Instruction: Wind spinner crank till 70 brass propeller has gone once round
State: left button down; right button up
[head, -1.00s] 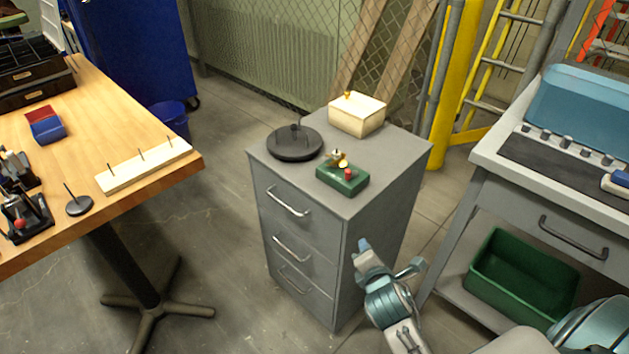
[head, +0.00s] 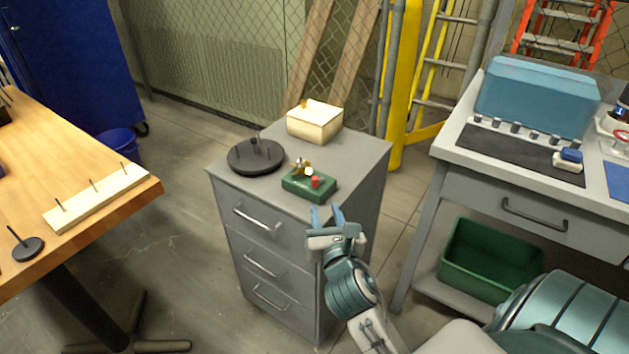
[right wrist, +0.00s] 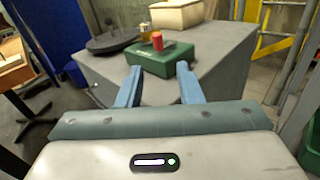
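The spinner is a green box (head: 303,188) on top of a grey drawer cabinet (head: 358,165). It carries a small brass propeller (head: 300,167) and a red crank knob (head: 315,182). In the right wrist view the green box (right wrist: 165,60) and red knob (right wrist: 157,40) lie just ahead, between the fingers' lines. My right gripper (head: 327,214) is open and empty at the cabinet's near right edge, short of the box; its two blue fingers also show in the right wrist view (right wrist: 160,82). My left gripper is not in view.
On the cabinet, a round black stand (head: 256,158) sits left of the green box and a cream box (head: 315,122) behind it. A wooden table (head: 100,170) with a pegged strip (head: 95,198) is at left. A workbench (head: 480,170) with a blue tank (head: 540,95) is at right.

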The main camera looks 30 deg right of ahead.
aim_at(316, 183)
jog(key=shift+n, duration=0.5)
jog(key=x, duration=1.1)
jog(key=shift+w+a+r+b, duration=0.1)
jog(key=shift+r+b, duration=0.2)
jog(key=shift+b, duration=0.1)
grip_shut()
